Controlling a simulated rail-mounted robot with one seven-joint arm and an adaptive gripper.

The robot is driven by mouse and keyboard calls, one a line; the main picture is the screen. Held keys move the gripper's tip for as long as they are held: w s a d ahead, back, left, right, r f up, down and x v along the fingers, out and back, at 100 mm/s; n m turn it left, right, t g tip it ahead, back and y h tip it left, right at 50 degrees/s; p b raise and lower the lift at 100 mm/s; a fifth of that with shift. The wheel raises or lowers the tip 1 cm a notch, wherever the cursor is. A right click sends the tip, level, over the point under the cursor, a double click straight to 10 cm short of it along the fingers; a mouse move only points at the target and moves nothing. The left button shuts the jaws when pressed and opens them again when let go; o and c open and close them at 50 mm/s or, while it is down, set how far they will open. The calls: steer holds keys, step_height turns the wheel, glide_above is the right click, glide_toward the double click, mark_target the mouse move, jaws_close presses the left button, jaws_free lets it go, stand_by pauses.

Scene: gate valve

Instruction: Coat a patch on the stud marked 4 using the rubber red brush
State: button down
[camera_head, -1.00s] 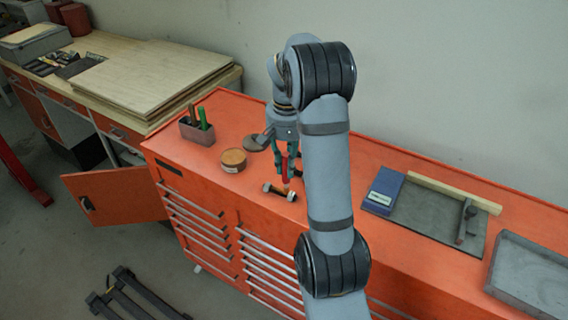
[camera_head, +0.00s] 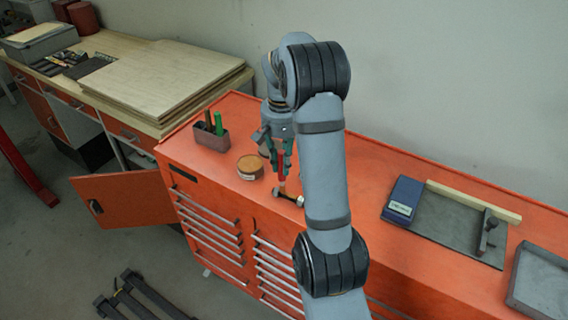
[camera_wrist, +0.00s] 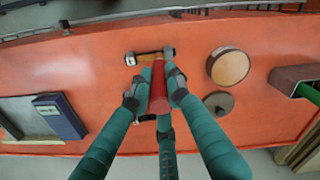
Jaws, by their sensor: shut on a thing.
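My gripper (camera_head: 279,160) is shut on the red brush (camera_wrist: 158,90), which points down toward the orange bench top. In the head view the brush's lower end is at the left part of a short stud (camera_head: 291,195) with a nut at each end. In the wrist view that stud (camera_wrist: 149,57) lies just past the brush end, with a tan stretch along its middle. Whether the bristles touch it I cannot tell. Another dark-ended piece lies partly hidden behind my gripper in the wrist view.
A round tan-topped tin (camera_head: 250,167) and a dark round disc (camera_wrist: 218,103) are close by. A holder (camera_head: 212,137) with green and dark handles stands at the left back. A blue box (camera_head: 403,199) and a grey tray (camera_head: 540,280) are to the right.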

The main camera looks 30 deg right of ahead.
steer(key=r, duration=0.1)
steer(key=r+p, duration=0.2)
steer(key=shift+s+d+r, duration=0.3)
steer(key=shift+s+r, duration=0.05)
steer(key=shift+w+a+r+p, duration=0.1)
steer(key=shift+w+r+p, duration=0.1)
steer(key=shift+r+p, duration=0.8)
steer(key=shift+s+r+p, duration=0.15)
steer(key=shift+r+p, duration=0.45)
steer(key=shift+r, duration=0.15)
steer(key=shift+f, duration=0.1)
